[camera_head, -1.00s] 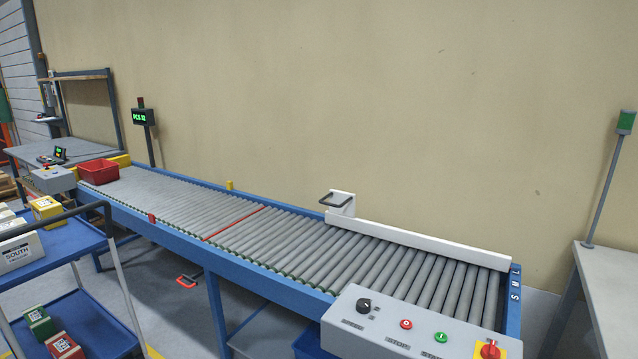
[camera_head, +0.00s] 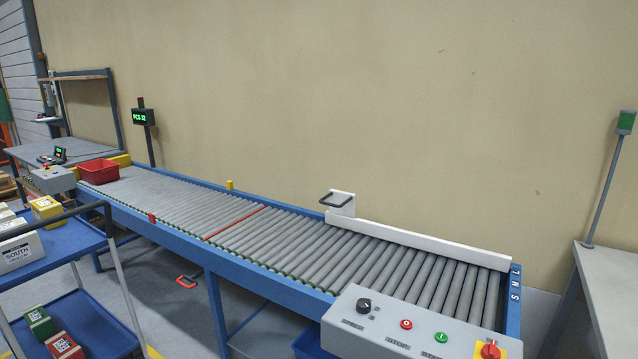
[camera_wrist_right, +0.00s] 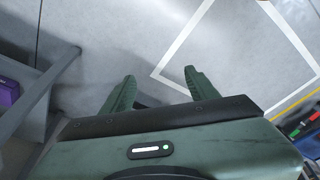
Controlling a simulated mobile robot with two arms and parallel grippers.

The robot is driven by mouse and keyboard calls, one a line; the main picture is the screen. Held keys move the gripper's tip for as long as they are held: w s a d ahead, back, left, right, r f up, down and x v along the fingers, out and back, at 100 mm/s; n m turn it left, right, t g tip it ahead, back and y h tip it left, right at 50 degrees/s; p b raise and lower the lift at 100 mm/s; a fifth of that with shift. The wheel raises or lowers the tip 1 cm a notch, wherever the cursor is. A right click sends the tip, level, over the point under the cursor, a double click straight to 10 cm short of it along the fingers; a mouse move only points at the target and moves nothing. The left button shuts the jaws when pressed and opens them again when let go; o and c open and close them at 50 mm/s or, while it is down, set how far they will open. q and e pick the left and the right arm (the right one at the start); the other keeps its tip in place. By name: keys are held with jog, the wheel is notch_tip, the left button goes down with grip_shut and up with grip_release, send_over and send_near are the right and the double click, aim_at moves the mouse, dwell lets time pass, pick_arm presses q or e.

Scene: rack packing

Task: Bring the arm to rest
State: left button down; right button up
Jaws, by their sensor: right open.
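My right gripper (camera_wrist_right: 160,85) shows in the right wrist view with its two green fingers apart and nothing between them. It is over the grey floor, near a white line marked on it. Neither of my arms shows in the head view. My left gripper is not in view.
A roller conveyor (camera_head: 290,240) with a control panel (camera_head: 420,325) crosses the head view. A red bin (camera_head: 98,171) sits at its far end. A blue cart (camera_head: 70,250) with boxes stands at left, a grey table (camera_head: 615,290) at right. The wrist view shows a grey post (camera_wrist_right: 40,95) at left.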

jog(key=s+d+f+g, duration=0.1)
jog(key=s+f, duration=0.2)
jog(key=f, duration=0.4)
jog(key=s+f, duration=0.3)
jog(key=f, duration=0.4)
jog(key=s+d+f, duration=0.2)
jog(key=s+f, duration=0.8)
jog(key=s, duration=0.3)
jog(key=shift+s+d+g, duration=0.15)
jog(key=shift+d+g, duration=0.05)
jog(key=shift+g, duration=0.2)
